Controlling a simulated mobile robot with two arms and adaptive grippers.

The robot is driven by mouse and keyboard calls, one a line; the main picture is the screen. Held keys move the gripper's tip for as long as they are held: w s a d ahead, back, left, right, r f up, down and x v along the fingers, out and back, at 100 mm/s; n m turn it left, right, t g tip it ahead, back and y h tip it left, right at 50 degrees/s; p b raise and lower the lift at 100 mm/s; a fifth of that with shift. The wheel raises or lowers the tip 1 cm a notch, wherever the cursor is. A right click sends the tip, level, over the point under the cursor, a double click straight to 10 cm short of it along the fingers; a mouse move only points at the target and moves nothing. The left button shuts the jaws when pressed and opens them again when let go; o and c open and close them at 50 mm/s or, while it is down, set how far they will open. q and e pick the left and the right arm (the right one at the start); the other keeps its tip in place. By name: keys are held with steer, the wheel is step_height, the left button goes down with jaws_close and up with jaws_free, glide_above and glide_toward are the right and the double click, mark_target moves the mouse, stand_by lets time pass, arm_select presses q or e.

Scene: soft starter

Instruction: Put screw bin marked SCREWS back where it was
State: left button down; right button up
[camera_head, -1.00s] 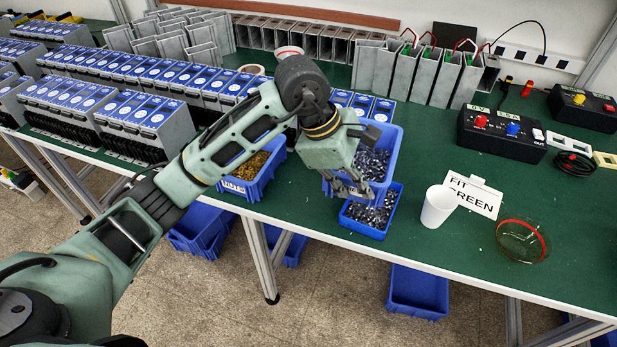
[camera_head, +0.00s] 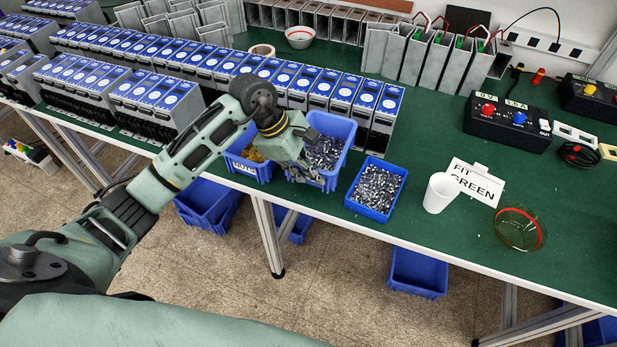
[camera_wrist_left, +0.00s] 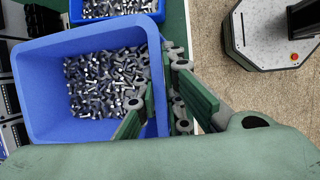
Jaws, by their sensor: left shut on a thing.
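The larger blue bin (camera_head: 340,164) holds grey metal screws and stands upright between the nut bin and a smaller bin. My left gripper (camera_head: 304,172) is shut on its near wall. In the left wrist view the fingers (camera_wrist_left: 158,112) pinch the wall of that bin (camera_wrist_left: 46,92), one inside and one outside. The gripper hides part of its front, and I cannot read a SCREWS label. I cannot tell whether its base touches the table. My right gripper is not in view.
The smaller blue bin of metal parts (camera_head: 355,208) is close on the right. The blue bin with brass-coloured parts (camera_head: 250,172) is close on the left. Blue-topped units (camera_head: 345,90) line up behind. A white cup (camera_head: 438,193) and a glass bowl (camera_head: 520,230) stand farther right.

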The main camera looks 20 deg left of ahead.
mark_target(309, 180)
arm_select(q)
step_height(309, 180, down, 4)
steer(key=shift+r+p, duration=0.15)
steer(key=shift+p, duration=0.6)
steer(key=shift+f+b, duration=0.2)
steer(key=shift+b, duration=0.1)
steer(key=c, duration=1.9)
jaws_free()
steer(key=shift+o, duration=0.2)
